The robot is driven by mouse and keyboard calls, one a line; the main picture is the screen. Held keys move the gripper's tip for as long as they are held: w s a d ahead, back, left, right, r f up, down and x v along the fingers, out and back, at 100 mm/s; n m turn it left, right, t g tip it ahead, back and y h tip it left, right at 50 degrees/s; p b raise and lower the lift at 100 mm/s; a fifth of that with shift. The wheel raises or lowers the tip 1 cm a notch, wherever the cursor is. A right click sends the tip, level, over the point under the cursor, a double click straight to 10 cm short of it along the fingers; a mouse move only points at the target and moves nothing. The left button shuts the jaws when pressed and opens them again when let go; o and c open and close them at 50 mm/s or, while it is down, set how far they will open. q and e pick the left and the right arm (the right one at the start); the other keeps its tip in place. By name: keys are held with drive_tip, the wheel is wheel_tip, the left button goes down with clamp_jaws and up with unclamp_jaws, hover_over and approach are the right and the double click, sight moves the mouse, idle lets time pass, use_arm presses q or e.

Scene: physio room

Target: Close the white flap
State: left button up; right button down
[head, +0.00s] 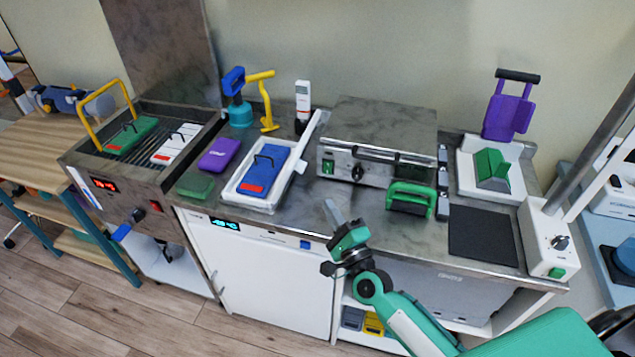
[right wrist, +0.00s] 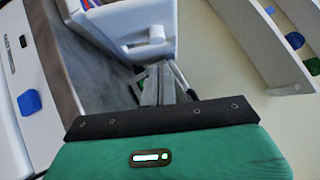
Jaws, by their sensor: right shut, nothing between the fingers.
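The white flap (head: 308,140) stands raised along the right side of a white tray (head: 245,200) on the counter. A blue pack (head: 263,170) with a dark handle and red label lies in the tray. My right gripper (head: 334,212) is shut and empty, over the counter's front part, right of the tray and apart from the flap. In the right wrist view its fingers (right wrist: 162,88) are together, and a white end of the tray unit (right wrist: 150,28) with a small knob lies beyond them. My left gripper is not in view.
A steel press (head: 375,140) and a green-handled block (head: 410,198) stand to the right. A purple case (head: 219,153) and a green pad (head: 195,185) lie left of the tray. A white scanner-like device (head: 303,100) stands behind. The counter between tray and press is mostly bare.

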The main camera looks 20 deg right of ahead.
drive_tip(key=p+x, duration=0.2)
drive_tip(key=x, duration=0.7)
drive_tip(key=shift+w, duration=0.3)
drive_tip(key=shift+r, duration=0.1)
